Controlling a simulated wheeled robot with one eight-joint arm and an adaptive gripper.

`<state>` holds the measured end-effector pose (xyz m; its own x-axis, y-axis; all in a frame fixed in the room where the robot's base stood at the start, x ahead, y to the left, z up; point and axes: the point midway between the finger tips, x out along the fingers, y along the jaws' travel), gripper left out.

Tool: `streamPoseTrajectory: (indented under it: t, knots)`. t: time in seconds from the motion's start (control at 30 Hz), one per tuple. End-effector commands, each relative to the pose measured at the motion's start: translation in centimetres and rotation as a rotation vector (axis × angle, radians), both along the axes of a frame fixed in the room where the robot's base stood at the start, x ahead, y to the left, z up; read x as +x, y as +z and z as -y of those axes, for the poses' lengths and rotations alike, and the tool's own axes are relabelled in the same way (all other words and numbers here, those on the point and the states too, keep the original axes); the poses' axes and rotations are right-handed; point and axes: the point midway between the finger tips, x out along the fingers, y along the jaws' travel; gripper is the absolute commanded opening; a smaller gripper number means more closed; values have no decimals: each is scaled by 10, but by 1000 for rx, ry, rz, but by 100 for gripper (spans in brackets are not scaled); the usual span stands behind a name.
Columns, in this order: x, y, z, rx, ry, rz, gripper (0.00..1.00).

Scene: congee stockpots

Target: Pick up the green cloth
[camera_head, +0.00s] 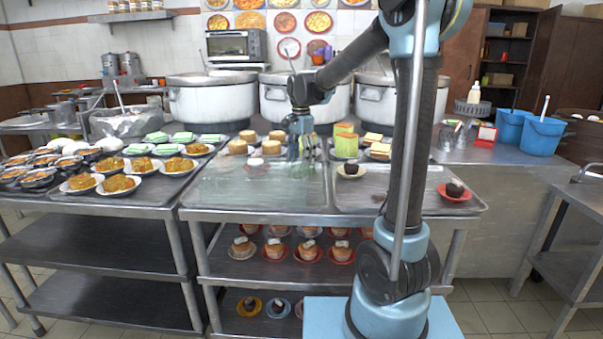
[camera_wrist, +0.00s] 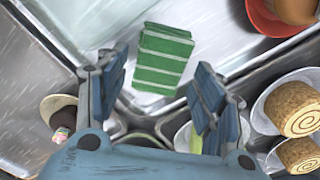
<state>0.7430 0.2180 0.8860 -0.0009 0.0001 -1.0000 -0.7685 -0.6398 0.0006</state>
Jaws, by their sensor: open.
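The green cloth (camera_wrist: 166,58) shows in the wrist view as a folded green block with pale stripes, lying on a metal surface. My gripper (camera_wrist: 157,78) is open, its blue fingers spread on either side of the cloth in that view. The cloth lies beyond the fingertips and appears untouched. In the head view, my gripper (camera_head: 301,150) points down over the back of the middle counter. The cloth is hard to make out there behind the fingers.
Swiss rolls (camera_wrist: 298,108) on white plates and a red dish (camera_wrist: 272,18) lie right of the cloth. A plate with a dark item (camera_wrist: 62,112) is left. Large stockpots (camera_head: 212,100) stand behind. The tray front (camera_head: 255,190) is clear.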

Motion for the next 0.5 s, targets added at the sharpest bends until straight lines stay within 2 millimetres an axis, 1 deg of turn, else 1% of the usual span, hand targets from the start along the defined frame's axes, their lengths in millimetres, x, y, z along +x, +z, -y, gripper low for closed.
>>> streamPoseTrajectory:
  t: [0.1,0.23,0.33,0.5]
  knots:
    - [2,-17,-1,0,0,0,62]
    - [2,-32,-1,0,0,0,62]
    - [2,-38,-1,0,0,0,62]
    - [2,-39,-1,0,0,0,62]
